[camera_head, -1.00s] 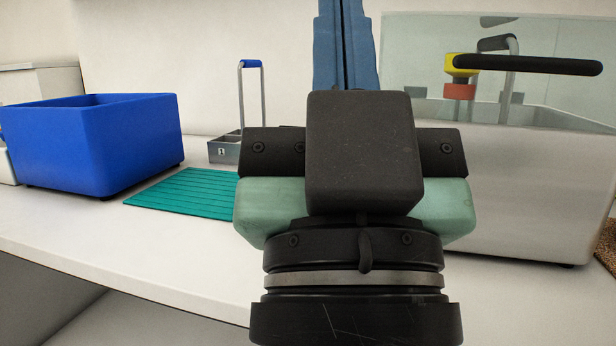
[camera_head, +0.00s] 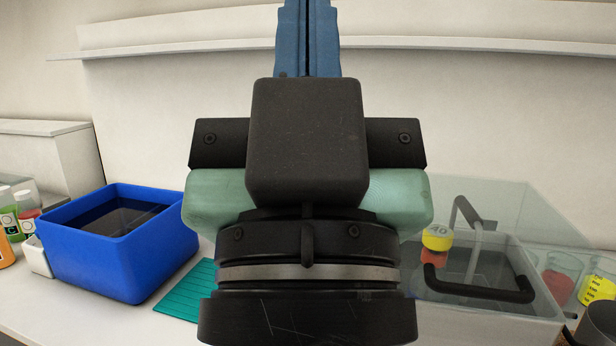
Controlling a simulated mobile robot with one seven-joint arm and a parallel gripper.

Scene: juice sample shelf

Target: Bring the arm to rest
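My gripper (camera_head: 308,30) points up in the upper middle of the head view, with its black and green body in front of the camera. Its two blue fingers stand side by side with only a thin dark line between them. It looks shut, and nothing shows between the fingers. The fingertips run out of the top of the picture. The gripper is in front of the bare wall and apart from the things on the counter.
A blue bin (camera_head: 95,255) stands at the left beside a green ribbed mat (camera_head: 188,292). At right, a clear-lidded tank (camera_head: 490,312) has a black handle and a yellow-topped item (camera_head: 437,238). Beakers stand far right. A shelf (camera_head: 480,44) crosses the wall behind.

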